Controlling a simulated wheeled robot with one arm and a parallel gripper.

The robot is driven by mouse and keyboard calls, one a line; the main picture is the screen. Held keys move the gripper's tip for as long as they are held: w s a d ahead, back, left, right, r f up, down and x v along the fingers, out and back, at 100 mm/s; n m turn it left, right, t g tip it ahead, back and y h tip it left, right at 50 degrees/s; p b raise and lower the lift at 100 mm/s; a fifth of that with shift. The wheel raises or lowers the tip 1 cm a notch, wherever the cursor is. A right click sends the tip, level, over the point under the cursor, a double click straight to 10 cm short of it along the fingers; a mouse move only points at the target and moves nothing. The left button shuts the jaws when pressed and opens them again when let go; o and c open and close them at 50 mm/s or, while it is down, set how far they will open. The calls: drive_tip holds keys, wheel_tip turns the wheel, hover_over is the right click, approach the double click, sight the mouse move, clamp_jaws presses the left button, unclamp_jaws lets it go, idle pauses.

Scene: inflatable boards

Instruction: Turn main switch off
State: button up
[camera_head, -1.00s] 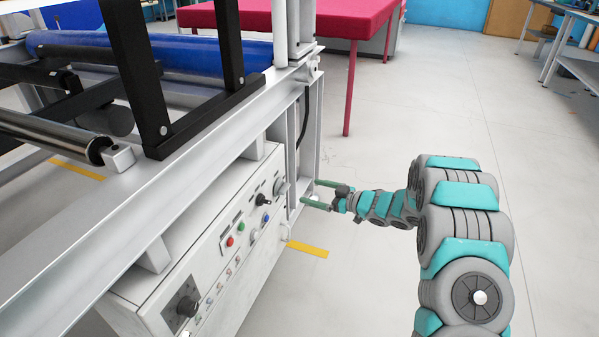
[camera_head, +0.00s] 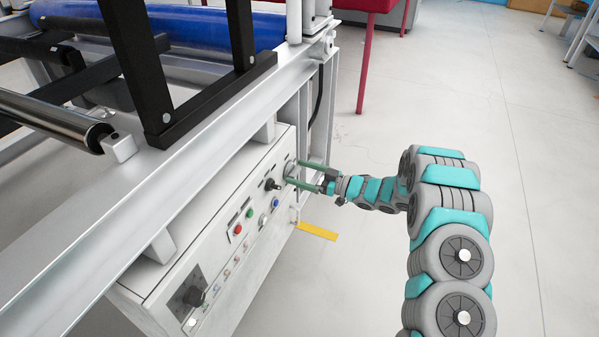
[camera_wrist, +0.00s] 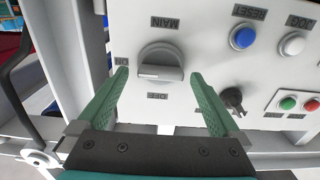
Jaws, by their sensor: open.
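The main switch (camera_wrist: 160,64) is a round grey knob on the white control panel (camera_wrist: 205,70), with labels reading MAIN, ON and OFF around it in the wrist view, which shows them upside down. In the head view the main switch (camera_head: 290,168) is at the panel's far upper end, partly hidden by the fingers. My gripper (camera_head: 308,178) is open, with its green fingers pointing at the panel around the switch. In the wrist view my gripper (camera_wrist: 165,95) has one finger on each side of the knob, with gaps visible. Contact cannot be told.
A black selector (camera_wrist: 232,98), a blue reset button (camera_wrist: 243,36), a white jog button (camera_wrist: 292,44) and green and red buttons (camera_wrist: 298,104) sit near the switch. A metal frame (camera_head: 200,145) overhangs the panel. The floor at right is clear.

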drive_tip(key=shift+w+a, duration=0.1)
drive_tip(key=shift+a, duration=0.15)
drive_tip(key=c, duration=1.4)
drive_tip(key=shift+f+b, duration=0.1)
drive_tip(key=shift+b, duration=0.25)
drive_tip(key=shift+s+a+f+n+b, duration=0.1)
drive_tip(key=shift+n+b, duration=2.8)
drive_tip(key=shift+n, duration=0.1)
drive_tip(key=shift+s+f+n+b, duration=0.1)
drive_tip(key=shift+n+b, duration=2.75)
drive_tip(key=shift+n, duration=0.15)
drive_tip(key=shift+s+a+f+n+b, duration=0.1)
drive_tip(key=shift+n+b, duration=2.8)
drive_tip(key=shift+n, duration=0.1)
